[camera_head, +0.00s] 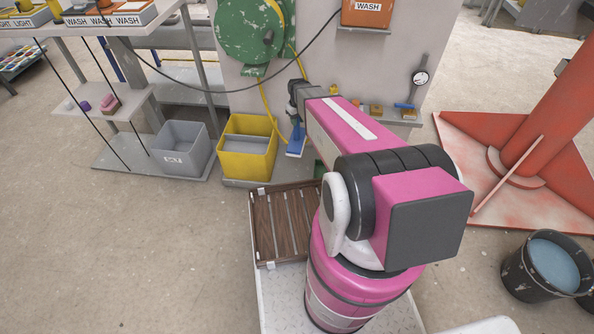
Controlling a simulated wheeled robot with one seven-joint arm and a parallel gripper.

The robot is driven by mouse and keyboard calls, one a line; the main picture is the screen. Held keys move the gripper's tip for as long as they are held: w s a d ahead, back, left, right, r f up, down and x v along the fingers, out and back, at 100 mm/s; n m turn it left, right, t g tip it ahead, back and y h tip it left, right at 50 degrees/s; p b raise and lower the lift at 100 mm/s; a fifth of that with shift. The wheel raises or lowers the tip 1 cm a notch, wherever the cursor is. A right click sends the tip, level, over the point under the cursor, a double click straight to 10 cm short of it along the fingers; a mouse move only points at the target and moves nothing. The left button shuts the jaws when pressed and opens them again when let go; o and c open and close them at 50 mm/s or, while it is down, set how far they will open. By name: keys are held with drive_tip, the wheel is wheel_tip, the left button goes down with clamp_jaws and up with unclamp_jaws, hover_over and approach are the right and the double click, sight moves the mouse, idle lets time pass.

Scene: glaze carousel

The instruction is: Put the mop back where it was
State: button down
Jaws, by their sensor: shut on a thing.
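A small blue thing (296,142), which looks like the mop, is upright below the end of my arm, just right of the yellow bucket. My gripper (296,118) is small and dark at the far end of my pink arm, in front of the grey wall panel. It is shut on the top of the mop. The fingers are too small to make out clearly. I cannot tell whether the mop's lower end touches anything.
The yellow bucket (221,156) and a grey bin (182,158) stand by the panel. A green reel (240,28) with a yellow hose hangs above. A slatted wooden tray (262,235) sits on my base. A black bucket (518,285) stands right. The left floor is clear.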

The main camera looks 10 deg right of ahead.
sight(298, 140)
drive_tip(key=shift+n, duration=0.4)
wheel_tip(298, 140, down, 10)
drive_tip(key=shift+r, duration=0.1)
wheel_tip(298, 140, down, 10)
drive_tip(key=c, duration=0.8)
unclamp_jaws()
drive_tip(key=shift+s, duration=0.1)
wheel_tip(298, 140, up, 12)
drive_tip(key=shift+f, duration=0.1)
drive_tip(key=s+r+m, duration=0.1)
drive_tip(key=s+r, duration=0.6)
drive_tip(key=s+r+m, duration=0.2)
drive_tip(key=s+r, duration=0.5)
drive_tip(key=r, duration=0.1)
drive_tip(key=s+r+m, duration=0.2)
drive_tip(key=s+r, duration=0.4)
drive_tip(key=r, duration=0.2)
drive_tip(key=shift+s+a, duration=0.1)
drive_tip(key=shift+s, duration=0.3)
drive_tip(key=shift+f, duration=0.1)
